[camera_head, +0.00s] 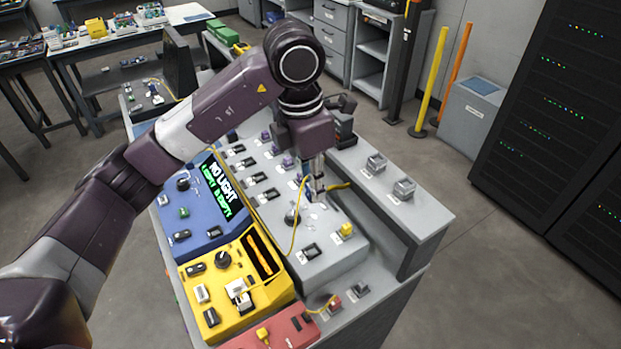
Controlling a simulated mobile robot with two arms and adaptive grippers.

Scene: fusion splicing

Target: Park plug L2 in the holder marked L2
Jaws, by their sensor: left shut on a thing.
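My left gripper (317,190) points down over the grey panel (330,262) and is shut on a small plug, mostly hidden between the fingers. A yellow cable (296,225) runs beside the fingers and curves down to the panel. A short yellow piece also shows just right of the fingertips. Several dark holders (260,178) stand in a row on the panel, left of the gripper, and another holder (310,251) sits below it. The markings are too small to read, so I cannot tell which holder is L2. My right gripper is not in view.
Blue (203,232), yellow (225,318) and red (290,332) units line the left and front. A raised grey shelf (425,222) with two grey blocks borders the right side.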

